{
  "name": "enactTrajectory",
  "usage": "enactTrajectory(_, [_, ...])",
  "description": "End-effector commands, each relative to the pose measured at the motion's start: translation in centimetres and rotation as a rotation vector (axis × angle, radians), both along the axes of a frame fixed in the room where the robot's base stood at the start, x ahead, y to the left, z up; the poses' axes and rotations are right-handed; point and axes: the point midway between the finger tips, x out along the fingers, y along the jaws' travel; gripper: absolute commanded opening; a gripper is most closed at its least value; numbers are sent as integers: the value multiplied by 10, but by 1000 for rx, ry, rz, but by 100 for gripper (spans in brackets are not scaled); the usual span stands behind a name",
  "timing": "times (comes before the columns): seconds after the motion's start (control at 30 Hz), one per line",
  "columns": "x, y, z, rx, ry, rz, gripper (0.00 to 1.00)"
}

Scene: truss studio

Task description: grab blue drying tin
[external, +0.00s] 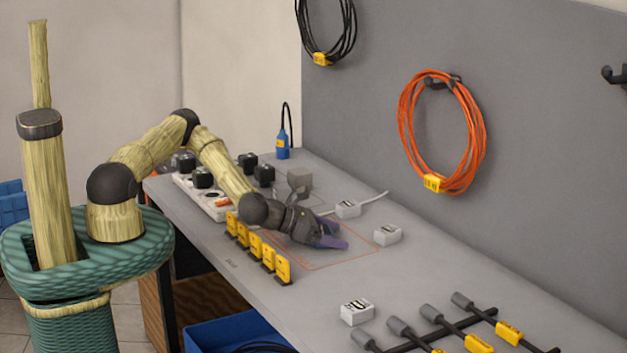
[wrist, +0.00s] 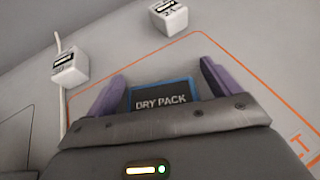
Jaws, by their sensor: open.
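A dark, flat-faced tin with a blue edge and the words DRY PACK (wrist: 160,95) shows in the wrist view. It lies between the two purple fingers of my gripper (wrist: 162,74), with the near part hidden behind the gripper body. My gripper is open, and its fingers stand on either side of the tin with little room between. In the external view my gripper (external: 338,234) is low over the orange outlined area of the bench, and I cannot make out the tin there.
Small white boxes stand on the bench (external: 470,290), one (external: 387,235) right of my gripper and one (external: 347,209) behind it. A row of yellow tags (external: 257,248) stands at the front edge. A blue bottle-like item (external: 282,146) stands at the back. Grey-ended rods (external: 405,328) lie front right.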

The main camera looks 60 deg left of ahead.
Motion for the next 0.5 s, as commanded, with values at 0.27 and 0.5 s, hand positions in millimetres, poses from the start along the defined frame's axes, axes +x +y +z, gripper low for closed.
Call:
enactTrajectory(0.27, [0, 0, 0, 0, 0, -1, 89])
enactTrajectory(0.5, [0, 0, 0, 0, 0, -1, 79])
